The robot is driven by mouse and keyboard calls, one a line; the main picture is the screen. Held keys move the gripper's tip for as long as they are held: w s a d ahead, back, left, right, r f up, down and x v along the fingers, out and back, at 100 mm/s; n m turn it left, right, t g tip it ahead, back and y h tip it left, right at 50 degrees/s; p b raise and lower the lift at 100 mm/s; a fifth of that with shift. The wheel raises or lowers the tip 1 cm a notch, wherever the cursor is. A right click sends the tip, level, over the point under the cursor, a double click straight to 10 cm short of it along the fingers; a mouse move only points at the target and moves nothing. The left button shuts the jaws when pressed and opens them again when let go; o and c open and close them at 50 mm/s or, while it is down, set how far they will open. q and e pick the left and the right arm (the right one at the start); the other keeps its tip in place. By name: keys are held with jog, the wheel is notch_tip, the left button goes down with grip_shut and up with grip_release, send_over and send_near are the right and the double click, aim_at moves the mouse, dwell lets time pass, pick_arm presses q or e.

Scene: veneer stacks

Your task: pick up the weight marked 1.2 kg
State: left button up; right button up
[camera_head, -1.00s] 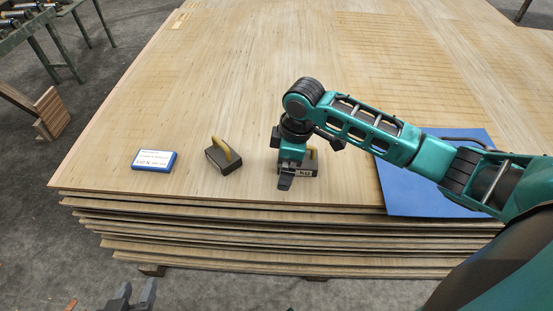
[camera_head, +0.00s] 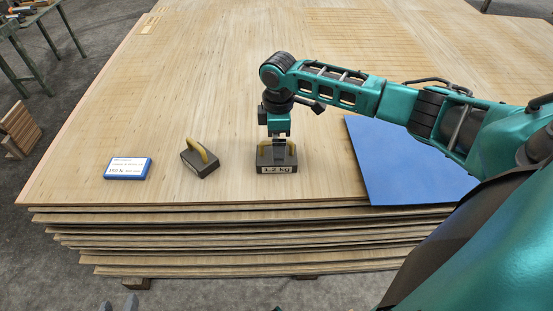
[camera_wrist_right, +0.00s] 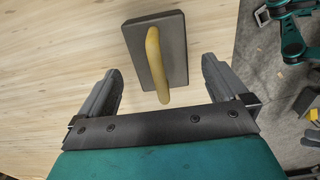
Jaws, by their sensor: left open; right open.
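The dark weight marked 1.2 kg (camera_head: 277,169) stands upright on the veneer stack, its label facing me. My right gripper (camera_head: 279,141) is above it, pointing down over its handle, which it largely hides. In the right wrist view my right gripper (camera_wrist_right: 163,88) is open. A dark block (camera_wrist_right: 157,50) with a yellow handle lies between and beyond its fingers; no label is readable there. The handle's near end reaches between the fingers, with a gap on both sides. My left gripper (camera_head: 120,305) is open at the bottom edge, well apart from the weights.
A second dark weight (camera_head: 200,163) with a yellow handle stands left of the marked one, turned at an angle. A blue-edged label box (camera_head: 128,169) lies farther left. A blue mat (camera_head: 400,170) lies at right under my right arm. The wood behind is clear.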

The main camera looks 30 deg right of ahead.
aim_at(264, 164)
jog(key=shift+f, duration=0.5)
notch_tip(264, 164, down, 5)
jog(key=shift+w+a+r+b, duration=0.1)
jog(key=shift+w+a+b, duration=0.05)
jog(key=shift+b, duration=0.8)
jog(key=shift+c, duration=0.7)
jog(key=c, duration=1.6)
pick_arm(q)
jog(key=shift+d+f, duration=0.1)
jog(key=shift+f, duration=0.7)
pick_arm(e)
jog(key=shift+w+r, duration=0.15)
jog(key=shift+c, duration=0.6)
jog(key=shift+r, duration=0.1)
